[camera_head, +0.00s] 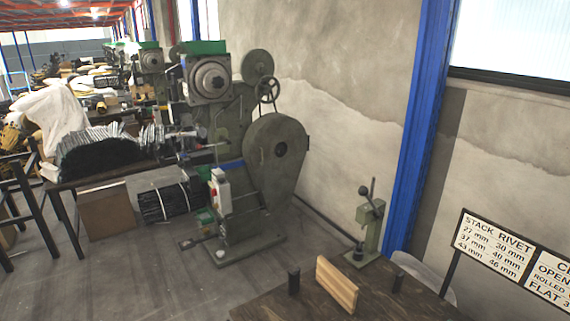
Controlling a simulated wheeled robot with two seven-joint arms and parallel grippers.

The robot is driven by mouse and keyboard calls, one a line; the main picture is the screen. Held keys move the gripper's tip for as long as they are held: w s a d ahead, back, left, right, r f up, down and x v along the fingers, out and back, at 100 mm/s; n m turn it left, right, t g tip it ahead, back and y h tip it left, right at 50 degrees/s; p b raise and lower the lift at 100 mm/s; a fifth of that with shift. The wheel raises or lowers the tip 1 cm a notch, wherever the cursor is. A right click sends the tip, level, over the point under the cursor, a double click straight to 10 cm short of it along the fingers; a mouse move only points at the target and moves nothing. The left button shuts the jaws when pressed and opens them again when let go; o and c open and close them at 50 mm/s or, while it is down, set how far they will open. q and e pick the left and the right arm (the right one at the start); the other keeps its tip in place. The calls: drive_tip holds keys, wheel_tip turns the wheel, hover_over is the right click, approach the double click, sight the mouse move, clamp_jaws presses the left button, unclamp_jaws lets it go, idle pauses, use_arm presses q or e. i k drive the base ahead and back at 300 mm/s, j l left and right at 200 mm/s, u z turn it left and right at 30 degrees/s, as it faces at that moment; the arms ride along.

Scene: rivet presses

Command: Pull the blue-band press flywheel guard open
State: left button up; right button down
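A grey-green rivet press (215,125) stands on the floor left of the middle, with a blue strip (232,164) showing on its body. Its large rounded flywheel guard (277,155) is on its right side, facing me. The guard appears closed over the wheel, though its hinge and any latch are too small to tell. A spoked handwheel (267,90) and a round pulley (257,64) sit above the guard. Neither of my grippers is in view, and nothing touches the guard.
A wooden table (350,300) in front holds a wooden block (337,284), dark upright pieces and a small green hand press (367,225). A blue column (421,120) and a sign (495,245) stand right. A cluttered bench (110,172) is left.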

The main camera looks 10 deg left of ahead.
sight(277, 177)
drive_tip(key=i+j, duration=0.1)
drive_tip(key=j, duration=0.35)
drive_tip(key=i+j, duration=0.1)
drive_tip(key=j, duration=0.3)
drive_tip(key=i+j, duration=0.1)
drive_tip(key=j, duration=0.35)
drive_tip(key=i+j, duration=0.1)
drive_tip(key=j, duration=0.3)
drive_tip(key=i+j, duration=0.1)
drive_tip(key=j, duration=0.35)
drive_tip(key=j+u, duration=0.1)
drive_tip(key=j, duration=0.3)
drive_tip(key=i+j, duration=0.65)
drive_tip(key=i+j+u, duration=0.1)
drive_tip(key=i+j, duration=0.55)
drive_tip(key=i, duration=0.25)
drive_tip(key=i+l, duration=0.6)
drive_tip(key=i, duration=0.15)
drive_tip(key=i+l+u, duration=0.1)
drive_tip(key=i+l, duration=0.45)
drive_tip(key=i, duration=0.2)
drive_tip(key=i+l, duration=0.1)
drive_tip(key=l, duration=0.65)
drive_tip(key=i+l, duration=0.1)
drive_tip(key=l, duration=0.6)
drive_tip(key=i+l, duration=0.1)
drive_tip(key=l, duration=0.65)
drive_tip(key=i+u, duration=0.05)
